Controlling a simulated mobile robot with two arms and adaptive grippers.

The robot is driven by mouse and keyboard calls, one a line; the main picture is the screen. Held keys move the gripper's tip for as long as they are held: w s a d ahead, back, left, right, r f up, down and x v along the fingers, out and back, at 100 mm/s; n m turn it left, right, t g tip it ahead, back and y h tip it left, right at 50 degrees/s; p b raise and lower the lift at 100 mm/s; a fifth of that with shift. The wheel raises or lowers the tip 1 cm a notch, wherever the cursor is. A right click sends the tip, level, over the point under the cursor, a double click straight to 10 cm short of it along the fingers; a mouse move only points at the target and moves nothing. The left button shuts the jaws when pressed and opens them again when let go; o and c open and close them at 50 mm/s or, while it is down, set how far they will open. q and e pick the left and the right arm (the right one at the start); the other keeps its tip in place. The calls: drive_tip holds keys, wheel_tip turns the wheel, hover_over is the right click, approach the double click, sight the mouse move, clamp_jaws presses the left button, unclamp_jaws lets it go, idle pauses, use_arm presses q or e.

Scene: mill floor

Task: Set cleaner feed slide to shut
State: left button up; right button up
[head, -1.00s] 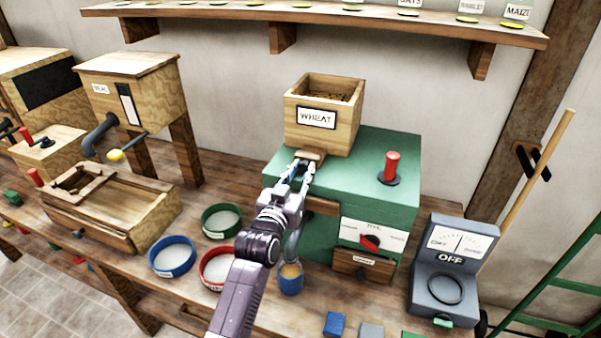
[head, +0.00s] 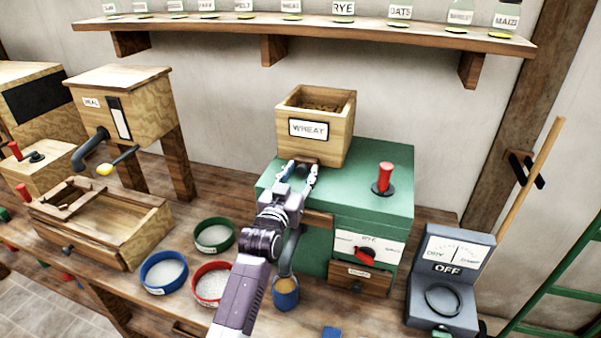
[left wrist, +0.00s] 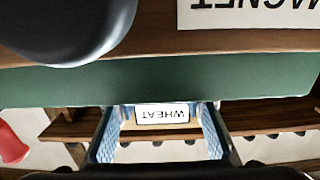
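The green cleaner (head: 360,180) stands on the bench with a wooden hopper (head: 335,148) labelled WHEAT on top. The feed slide (head: 304,161) is a small wooden tab at the foot of the hopper's front, partly hidden by my left gripper. My left gripper (head: 302,170) is at the slide, with its fingers spread to either side of it. In the left wrist view, the two blue-padded fingers (left wrist: 162,138) stand wide apart with the WHEAT label (left wrist: 161,114) upside down between them. Contact with the slide is unclear. My right gripper is out of view.
A red knob (head: 384,178) stands on the cleaner's top, and a red dial (head: 366,254) is on its front. A blue cup (head: 286,298) and red, blue and green bowls (head: 214,235) lie below my arm. A grey meter (head: 446,280) reads OFF.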

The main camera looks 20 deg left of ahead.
use_arm(q)
drive_tip(key=shift+s, duration=0.1)
drive_tip(key=s, duration=1.1)
drive_tip(key=shift+s+a, duration=0.2)
drive_tip(key=shift+s, duration=0.2)
